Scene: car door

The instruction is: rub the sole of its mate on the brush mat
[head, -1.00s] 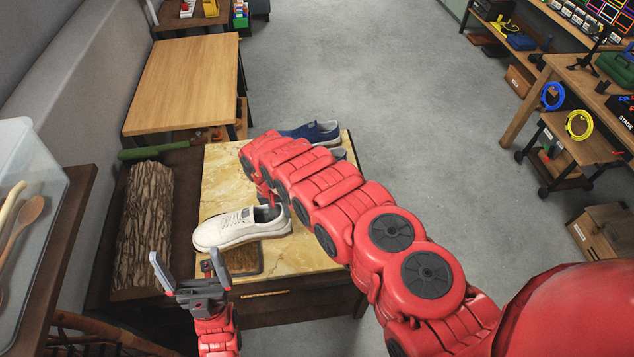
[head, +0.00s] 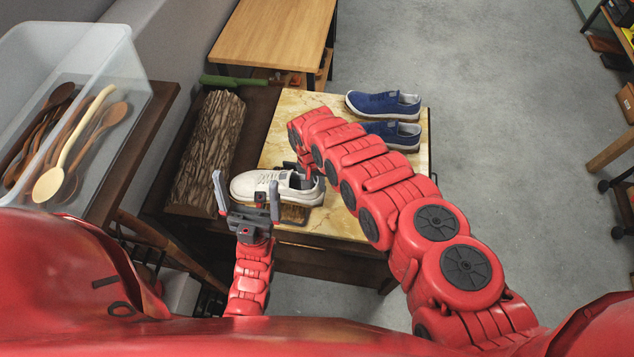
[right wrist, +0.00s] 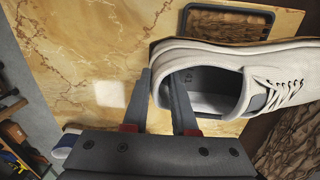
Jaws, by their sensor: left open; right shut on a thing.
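The white shoe (head: 262,186) is upright with its toe to the left in the head view. It also shows in the right wrist view (right wrist: 222,60). My right gripper (right wrist: 160,90) is shut on its heel wall, one finger inside the opening and one outside. The brush mat (head: 294,214), brown in a dark frame, is partly hidden below the shoe; part of it shows in the right wrist view (right wrist: 243,20). I cannot tell whether the sole touches it. My left gripper (head: 246,193) is open and empty, in front of the shoe.
Two blue shoes (head: 383,103) (head: 395,133) stand at the right on the yellow marble top (head: 275,143). A log (head: 208,150) lies to the left. A clear bin of wooden spoons (head: 120,70) stands at far left. A wooden table (head: 275,35) is behind.

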